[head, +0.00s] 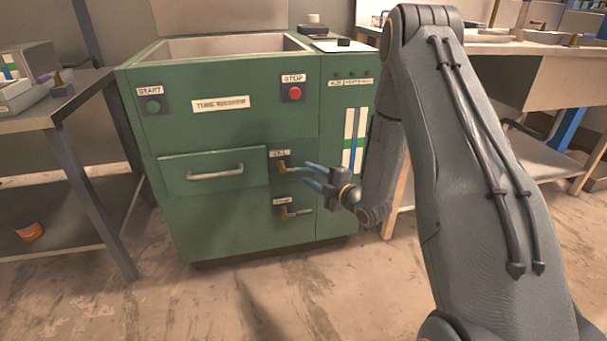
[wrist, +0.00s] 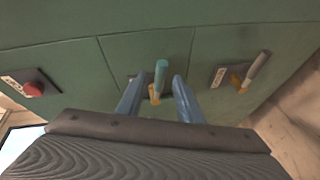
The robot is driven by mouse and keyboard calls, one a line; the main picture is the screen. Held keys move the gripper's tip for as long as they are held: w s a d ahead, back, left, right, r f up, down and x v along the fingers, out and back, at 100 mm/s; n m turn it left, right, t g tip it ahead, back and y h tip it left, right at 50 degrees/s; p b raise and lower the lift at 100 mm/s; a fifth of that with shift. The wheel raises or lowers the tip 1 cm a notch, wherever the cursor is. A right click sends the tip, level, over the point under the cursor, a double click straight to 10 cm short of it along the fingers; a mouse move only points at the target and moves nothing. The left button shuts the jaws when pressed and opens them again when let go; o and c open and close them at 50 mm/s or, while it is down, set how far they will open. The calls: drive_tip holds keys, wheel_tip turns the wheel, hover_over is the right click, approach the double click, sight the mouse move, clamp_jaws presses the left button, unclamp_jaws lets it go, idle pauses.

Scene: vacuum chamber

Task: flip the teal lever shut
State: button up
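The teal lever (wrist: 161,76) stands out from the green machine front on a yellow pivot, in the wrist view. In the head view it is the upper of two levers (head: 295,169), its handle pointing right, partly hard to make out beside the fingers. My gripper (head: 306,173) is at the machine front with its blue fingers apart. In the wrist view the gripper (wrist: 157,82) has one finger on each side of the teal handle, with a visible gap on both sides. I cannot tell any contact.
A second lever (head: 297,212) with a grey handle sits just below; it shows at right in the wrist view (wrist: 258,66). A drawer handle (head: 215,173) is to the left. A red stop button (head: 294,93) and green start button (head: 153,106) are higher up.

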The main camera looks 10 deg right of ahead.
sight(306, 172)
drive_tip(key=shift+b+x, duration=0.4)
drive_tip(key=shift+x, duration=1.6)
clamp_jaws()
